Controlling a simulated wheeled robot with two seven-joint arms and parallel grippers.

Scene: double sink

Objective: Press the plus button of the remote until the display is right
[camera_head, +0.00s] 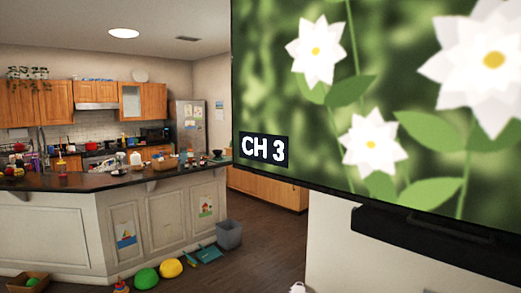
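A large display (390,110) fills the upper right of the head view, cut off by the top and right edges. It shows white flowers with yellow centres on a green background. A dark label on the screen (264,149) reads "CH 3" in white. No remote and no plus button can be seen in this view. Neither of my grippers can be recognised. A small white piece (298,288) pokes in at the bottom edge, and I cannot tell what it is.
A kitchen counter (60,225) with many items on top stands at the left. A grey bin (229,235), a yellow ball (171,268), a green ball (146,279) and a wooden box (28,282) are on the floor. A black bar (435,238) sits below the display.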

